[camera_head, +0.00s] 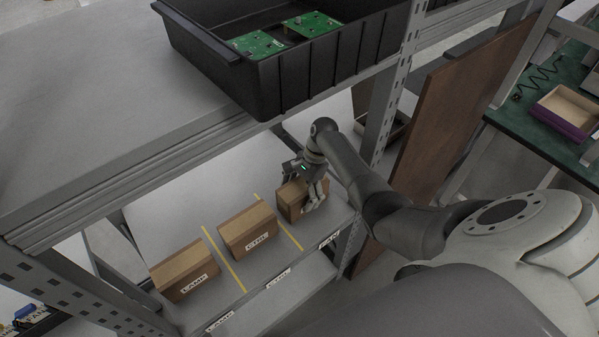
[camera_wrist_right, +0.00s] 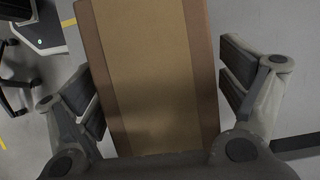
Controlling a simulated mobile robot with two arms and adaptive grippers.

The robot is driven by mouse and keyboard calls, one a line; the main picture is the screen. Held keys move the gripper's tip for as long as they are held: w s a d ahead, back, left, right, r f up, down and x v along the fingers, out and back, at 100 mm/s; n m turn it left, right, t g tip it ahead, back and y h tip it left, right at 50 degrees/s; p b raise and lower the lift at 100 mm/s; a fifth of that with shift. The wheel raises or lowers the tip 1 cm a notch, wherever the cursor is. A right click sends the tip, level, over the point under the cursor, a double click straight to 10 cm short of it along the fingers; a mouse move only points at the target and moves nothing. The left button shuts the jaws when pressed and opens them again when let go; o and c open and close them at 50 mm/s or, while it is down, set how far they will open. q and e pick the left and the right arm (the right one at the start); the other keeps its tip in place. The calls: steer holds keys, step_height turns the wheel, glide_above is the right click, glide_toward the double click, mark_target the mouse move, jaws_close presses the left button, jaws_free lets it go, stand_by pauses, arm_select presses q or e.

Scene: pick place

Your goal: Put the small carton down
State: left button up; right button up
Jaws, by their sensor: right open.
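The small carton (camera_head: 290,198) is a brown box on the lower shelf, at the right end of a row of cartons. My right gripper (camera_head: 314,192) is at it, with its fingers reaching down around it. In the right wrist view the carton (camera_wrist_right: 158,75) fills the middle, and my right gripper (camera_wrist_right: 165,95) has one finger on each side. The fingers are open, with a visible gap beside the carton. The carton's underside is hidden, but it appears to rest on the shelf (camera_head: 180,215). My left gripper is not in view.
Two more cartons, one marked LAMP (camera_head: 185,270) and one beside it (camera_head: 247,230), stand to the left, separated by yellow lines. A black bin (camera_head: 300,75) with green circuit boards sits on the upper shelf. A metal upright (camera_head: 385,110) stands right of my gripper.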

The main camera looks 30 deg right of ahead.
steer(key=shift+v, duration=3.85)
